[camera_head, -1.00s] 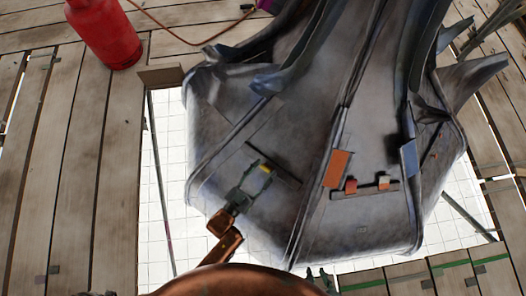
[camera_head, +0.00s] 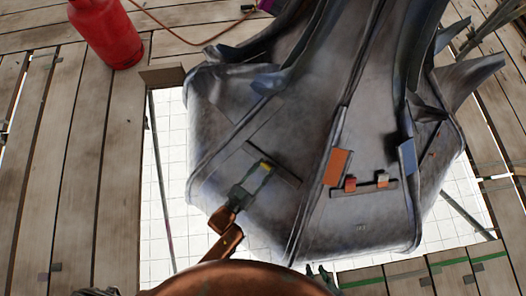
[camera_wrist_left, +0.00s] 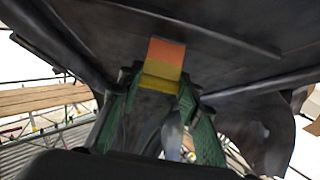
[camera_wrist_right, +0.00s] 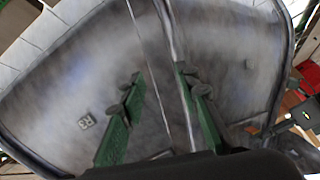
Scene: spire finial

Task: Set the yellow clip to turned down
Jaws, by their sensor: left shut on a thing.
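The yellow clip (camera_head: 265,167) is at a dark bar on the grey metal spire piece. In the left wrist view the clip (camera_wrist_left: 163,66) shows as a small plate, orange above and yellow below, between the green-padded fingers. My left gripper (camera_head: 260,175) is shut on it, and the fingers hide part of it. Which way the clip is turned I cannot tell. My right gripper (camera_head: 318,271) is at the bottom edge of the head view. In the right wrist view the right gripper (camera_wrist_right: 155,88) is open and empty over the spire's grey face.
A second bar carries a red clip (camera_head: 350,184) and a pale-topped clip (camera_head: 382,180). An orange plate (camera_head: 337,167) and a blue plate (camera_head: 408,157) are beside them. A red gas cylinder (camera_head: 104,33) stands on the planks at upper left. A raised seam lies right of my left gripper.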

